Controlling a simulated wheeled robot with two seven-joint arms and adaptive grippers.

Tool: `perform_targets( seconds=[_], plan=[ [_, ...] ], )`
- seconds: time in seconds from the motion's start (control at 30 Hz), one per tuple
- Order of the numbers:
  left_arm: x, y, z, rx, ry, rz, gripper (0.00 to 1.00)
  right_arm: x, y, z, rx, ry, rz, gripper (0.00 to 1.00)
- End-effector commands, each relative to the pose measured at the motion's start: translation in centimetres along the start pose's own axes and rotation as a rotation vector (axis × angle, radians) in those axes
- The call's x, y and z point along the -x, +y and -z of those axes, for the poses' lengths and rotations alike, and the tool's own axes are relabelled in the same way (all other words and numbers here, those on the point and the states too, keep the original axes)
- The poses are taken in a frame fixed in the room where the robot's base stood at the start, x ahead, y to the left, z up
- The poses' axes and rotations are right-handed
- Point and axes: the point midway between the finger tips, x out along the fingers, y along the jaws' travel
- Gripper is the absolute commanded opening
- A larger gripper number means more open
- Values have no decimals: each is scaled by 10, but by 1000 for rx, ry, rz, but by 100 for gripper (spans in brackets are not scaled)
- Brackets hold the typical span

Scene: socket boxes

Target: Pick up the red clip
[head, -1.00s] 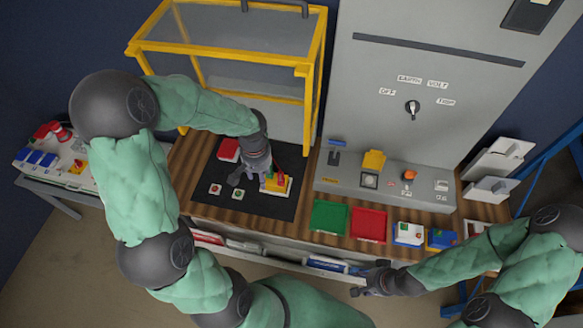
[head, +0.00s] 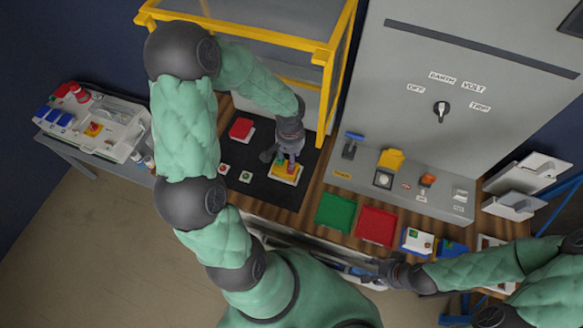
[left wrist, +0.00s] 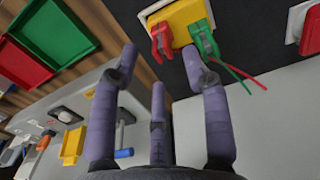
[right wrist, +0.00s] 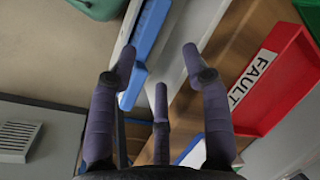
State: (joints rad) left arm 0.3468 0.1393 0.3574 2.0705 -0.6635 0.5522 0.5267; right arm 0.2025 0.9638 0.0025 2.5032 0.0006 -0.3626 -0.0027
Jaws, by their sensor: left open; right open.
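The red clip (left wrist: 161,38) sits on a yellow-topped socket box (left wrist: 182,18), beside a green clip (left wrist: 203,40) with thin red and green leads. In the head view the yellow box (head: 286,172) stands on the black mat, and my left gripper is just above it, hiding most of the clips. My left gripper (head: 284,160) is open; in the left wrist view its fingers (left wrist: 160,70) spread just short of the clips, with the red clip between them. My right gripper (head: 375,270) is open and empty, in front of the bench edge.
Green (head: 336,213) and red (head: 377,226) trays lie on the bench right of the mat (head: 262,188). A grey control panel stands behind them. A yellow-framed guard (head: 325,90) rises behind the mat. A red-topped box (head: 241,129) and two small buttons share the mat.

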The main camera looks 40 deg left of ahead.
Motion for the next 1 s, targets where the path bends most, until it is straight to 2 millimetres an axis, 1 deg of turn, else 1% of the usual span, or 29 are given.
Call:
perform_targets(
  seconds=[0.17,0.4,0.5,0.6,0.8,0.83,0.87,0.9,1.0],
  plan=[
    [-10,0,1,1,-1,-1,47,-2,1,0,0,0,0,49],
    [-43,0,6,0,-2,0,47,-7,2,0,0,0,0,49],
    [-53,0,6,0,-1,-1,47,-9,3,0,0,0,0,49],
    [-57,0,7,1,0,-1,47,-9,3,0,0,0,0,49],
    [-57,0,7,2,1,-1,47,-9,3,0,0,0,0,49],
    [-57,0,7,1,1,-1,44,-9,3,0,0,0,0,49],
    [-57,0,7,1,1,-1,36,-9,3,0,0,0,0,49],
    [-56,0,7,1,1,-1,24,-9,3,0,0,0,0,49],
    [-56,0,7,1,1,-1,0,-9,3,0,0,0,0,49]
  ],
)
